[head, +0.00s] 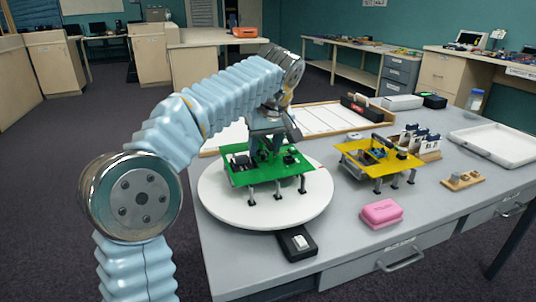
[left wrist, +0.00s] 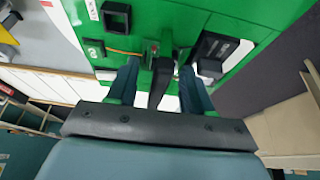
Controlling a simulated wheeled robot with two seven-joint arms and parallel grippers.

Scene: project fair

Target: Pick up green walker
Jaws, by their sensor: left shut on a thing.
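The green walker (head: 281,171) is a flat green plate on dark legs with small dark parts on top. It is at the white round turntable (head: 222,208) on the grey table; I cannot tell whether its feet touch the disc. My left gripper (head: 266,150) comes down from above and is shut on a part at the walker's top. In the left wrist view the green plate (left wrist: 255,20) fills the far side, and the two fingers of my left gripper (left wrist: 158,85) close around a dark upright piece. My right gripper is not in view.
A yellow walker (head: 352,157) stands to the right on the table (head: 330,245). A pink block (head: 382,213), a black box (head: 296,243), a wooden holder (head: 463,181) and a white tray (head: 500,143) are nearby. A white board with a wooden frame (head: 325,122) lies behind.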

